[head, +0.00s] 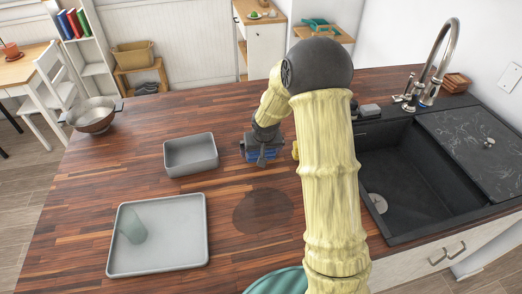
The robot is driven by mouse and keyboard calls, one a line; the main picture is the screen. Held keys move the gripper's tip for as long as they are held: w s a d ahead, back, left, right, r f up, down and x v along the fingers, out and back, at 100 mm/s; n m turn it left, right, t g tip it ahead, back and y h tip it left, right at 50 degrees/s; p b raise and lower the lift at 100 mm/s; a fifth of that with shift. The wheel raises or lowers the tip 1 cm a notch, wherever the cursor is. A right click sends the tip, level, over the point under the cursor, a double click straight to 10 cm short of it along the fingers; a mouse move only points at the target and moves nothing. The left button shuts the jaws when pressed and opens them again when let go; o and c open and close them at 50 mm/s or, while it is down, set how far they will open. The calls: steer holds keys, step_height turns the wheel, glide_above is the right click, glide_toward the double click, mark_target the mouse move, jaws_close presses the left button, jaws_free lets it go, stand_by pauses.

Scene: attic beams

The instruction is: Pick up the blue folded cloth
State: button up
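The blue folded cloth (266,155) lies on the wooden counter (110,165), right of the grey rectangular bin. Only a little of its blue shows, as my gripper (262,162) covers much of it. My gripper points down at the cloth from above, right over it. The fingers are small and dark here, so I cannot tell whether they are apart or closed on the cloth, or whether they touch it.
A grey bin (190,156) stands just left of my gripper. A grey tray (170,262) with a greenish cup (132,226) is nearer. A metal colander (92,115) is far left. A black sink (400,175) with a tall faucet (440,60) lies right. A teal dish (277,283) is at the front.

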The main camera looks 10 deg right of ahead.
steer(key=shift+w+f, duration=0.1)
steer(key=shift+f, duration=0.15)
stand_by(0.3)
steer(key=c, duration=0.7)
steer(key=shift+w+r, duration=0.1)
steer(key=shift+r, duration=0.4)
step_height(320, 180, up, 9)
steer(key=shift+d, duration=0.15)
